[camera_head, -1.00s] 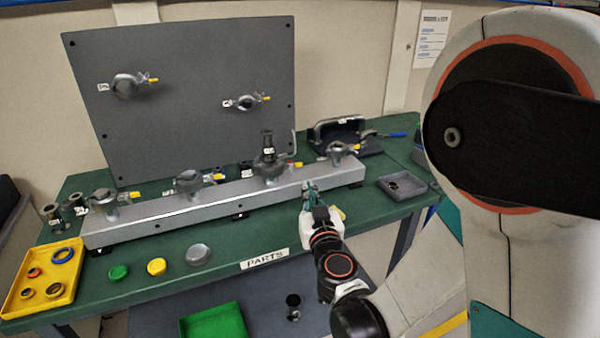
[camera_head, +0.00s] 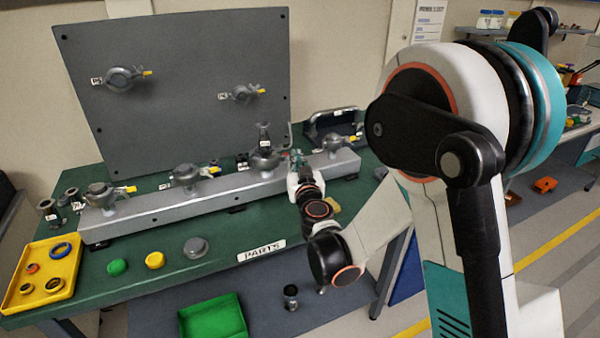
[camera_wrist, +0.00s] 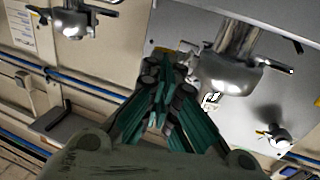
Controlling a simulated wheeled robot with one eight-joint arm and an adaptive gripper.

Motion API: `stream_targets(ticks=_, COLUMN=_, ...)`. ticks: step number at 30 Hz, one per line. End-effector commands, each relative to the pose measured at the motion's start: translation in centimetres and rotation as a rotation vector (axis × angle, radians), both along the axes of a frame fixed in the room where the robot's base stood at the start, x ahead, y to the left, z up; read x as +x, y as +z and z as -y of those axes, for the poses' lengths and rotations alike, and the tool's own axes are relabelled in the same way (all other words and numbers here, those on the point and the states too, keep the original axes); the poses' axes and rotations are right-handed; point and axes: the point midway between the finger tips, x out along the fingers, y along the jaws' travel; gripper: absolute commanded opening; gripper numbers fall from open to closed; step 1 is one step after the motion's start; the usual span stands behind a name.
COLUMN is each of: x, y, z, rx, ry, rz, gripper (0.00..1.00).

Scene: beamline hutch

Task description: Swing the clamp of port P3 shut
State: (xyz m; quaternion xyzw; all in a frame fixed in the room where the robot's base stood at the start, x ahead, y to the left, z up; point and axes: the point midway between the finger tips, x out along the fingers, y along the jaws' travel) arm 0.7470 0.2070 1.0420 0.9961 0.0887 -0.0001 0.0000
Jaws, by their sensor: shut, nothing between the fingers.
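The third port from the left on the grey beam carries a tall dark fitting and a silver clamp (camera_head: 265,158). Its label is too small to read in the head view, so I take it as P3 only by position. My gripper (camera_head: 295,160) is just right of this clamp, over the beam. In the wrist view, a large silver clamp (camera_wrist: 228,72) with a small white label is close to the right of my gripper (camera_wrist: 168,85). The fingers are closed with nothing between them. I cannot tell whether they touch the clamp.
The grey beam (camera_head: 150,203) carries other clamped ports, one (camera_head: 333,142) to the right. A grey panel (camera_head: 180,80) with two more ports stands behind. A yellow tray (camera_head: 62,290) and several caps lie on the green table (camera_head: 140,285). The table's front middle is mostly clear.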

Motion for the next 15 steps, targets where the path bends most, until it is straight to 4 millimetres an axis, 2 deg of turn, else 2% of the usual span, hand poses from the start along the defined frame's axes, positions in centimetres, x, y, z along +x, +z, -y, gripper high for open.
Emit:
stream_targets(ticks=4, x=0.82, y=-0.02, z=-0.14, rx=0.000, ry=0.000, rz=0.000, gripper=0.00)
stream_targets(ticks=15, x=1.00, y=0.06, z=-0.15, rx=0.000, ry=0.000, rz=0.000, gripper=0.00)
